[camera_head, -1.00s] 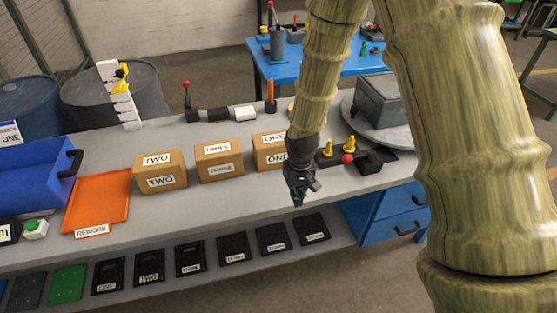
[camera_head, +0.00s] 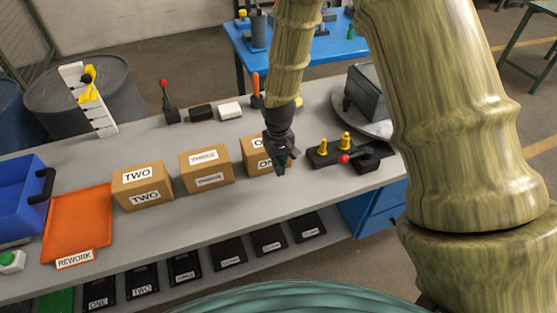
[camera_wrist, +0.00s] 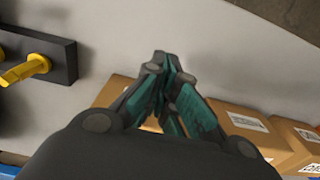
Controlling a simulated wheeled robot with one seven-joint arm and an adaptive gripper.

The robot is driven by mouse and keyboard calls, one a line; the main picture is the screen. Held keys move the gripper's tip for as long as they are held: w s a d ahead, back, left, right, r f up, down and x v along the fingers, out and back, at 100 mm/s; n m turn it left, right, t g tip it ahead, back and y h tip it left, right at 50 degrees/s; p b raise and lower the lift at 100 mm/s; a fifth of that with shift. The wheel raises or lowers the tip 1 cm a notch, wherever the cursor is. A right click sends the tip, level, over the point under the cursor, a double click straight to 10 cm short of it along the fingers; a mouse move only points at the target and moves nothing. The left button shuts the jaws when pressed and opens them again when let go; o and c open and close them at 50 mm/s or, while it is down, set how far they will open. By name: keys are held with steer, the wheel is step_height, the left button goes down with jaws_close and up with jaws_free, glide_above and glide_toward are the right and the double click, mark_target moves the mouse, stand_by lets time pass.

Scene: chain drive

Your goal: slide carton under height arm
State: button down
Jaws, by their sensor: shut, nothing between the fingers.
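Three brown cartons stand in a row on the grey bench. Carton TWO (camera_head: 142,187) is at the left, carton THREE (camera_head: 206,168) in the middle, and carton ONE (camera_head: 254,157) at the right, partly hidden by my gripper. The height arm looks to be the yellow piece (camera_head: 88,88) on the white notched post (camera_head: 91,105) at the bench's back left. My gripper (camera_head: 280,170) is shut and empty, in front of carton ONE's right side; I cannot tell if they touch.
An orange REWORK tray (camera_head: 78,225) and blue bin (camera_head: 22,195) are at the left.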

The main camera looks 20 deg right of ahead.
mark_target(257, 162)
steer(key=f, duration=0.3)
steer(key=shift+w+f+p, duration=0.1)
steer(key=shift+w+p, duration=0.1)
steer(key=shift+p, duration=0.2)
steer(key=shift+s+f+p, duration=0.15)
steer(key=shift+f+p, duration=0.15)
steer(key=shift+f, duration=0.4)
step_height(257, 162, down, 3)
steer(key=shift+r+p, duration=0.15)
steer(key=shift+p, duration=0.3)
steer(key=shift+w+p, duration=0.3)
steer(key=shift+p, duration=0.05)
steer(key=shift+w+p, duration=0.55)
steer(key=shift+w, duration=0.45)
steer(key=shift+w+f, duration=0.25)
steer(key=shift+w, duration=0.5)
